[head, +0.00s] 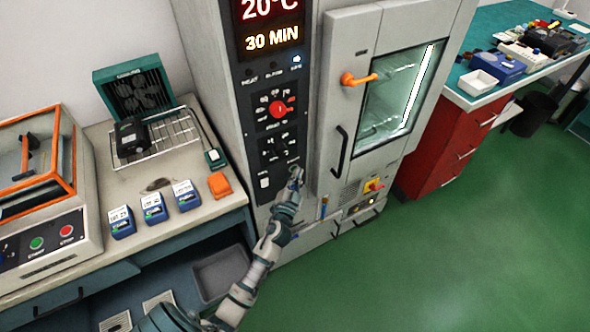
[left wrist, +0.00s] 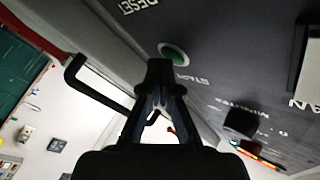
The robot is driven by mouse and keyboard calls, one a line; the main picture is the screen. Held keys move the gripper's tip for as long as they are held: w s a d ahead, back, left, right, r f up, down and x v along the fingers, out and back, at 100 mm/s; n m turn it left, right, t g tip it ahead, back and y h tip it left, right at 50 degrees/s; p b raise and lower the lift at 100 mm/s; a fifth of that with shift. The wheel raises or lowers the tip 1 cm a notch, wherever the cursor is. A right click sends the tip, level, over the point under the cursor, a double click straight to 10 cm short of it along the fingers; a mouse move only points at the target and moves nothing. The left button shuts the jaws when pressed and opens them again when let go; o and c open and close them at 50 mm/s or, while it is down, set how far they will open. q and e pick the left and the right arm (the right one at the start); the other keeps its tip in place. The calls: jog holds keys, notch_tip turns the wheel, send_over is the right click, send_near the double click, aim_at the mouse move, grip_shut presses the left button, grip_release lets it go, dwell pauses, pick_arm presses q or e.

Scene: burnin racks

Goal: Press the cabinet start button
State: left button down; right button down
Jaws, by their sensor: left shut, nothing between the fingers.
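The tall grey cabinet (head: 212,62) has a dark control panel with a lit display reading 20°C and 30 MIN. My left gripper (head: 296,173) is at the lower right of this panel, with its fingers shut and empty. In the left wrist view, the round green start button (left wrist: 174,54) sits in the panel, beside an upside-down START label. The shut fingertips (left wrist: 160,66) are right by the button and cover part of its lower edge. I cannot tell whether they touch it. In the head view the gripper hides the button. My right gripper is not in view.
The cabinet door has a black handle (head: 339,149) and an orange latch (head: 358,79), right of my gripper. A red-yellow switch (head: 373,185) is lower right. The left bench holds several blue devices, an orange block (head: 220,186) and a wire rack (head: 158,138). Green floor is open at right.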

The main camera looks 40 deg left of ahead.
pick_arm(q)
jog(key=shift+a, duration=0.15)
dwell(0.3)
jog(key=shift+s+d+f, duration=0.1)
jog(key=shift+s+d, duration=0.25)
jog(key=shift+d, duration=0.4)
jog(key=shift+s+d+b, duration=0.15)
jog(key=shift+s+d, duration=0.15)
jog(key=shift+d, duration=0.5)
jog(key=shift+s+d+b, duration=0.1)
jog(key=shift+s+d, duration=0.25)
jog(key=shift+d, duration=0.4)
jog(key=shift+s+d+b, duration=0.15)
jog(key=shift+s+d, duration=0.15)
jog(key=shift+d, duration=0.5)
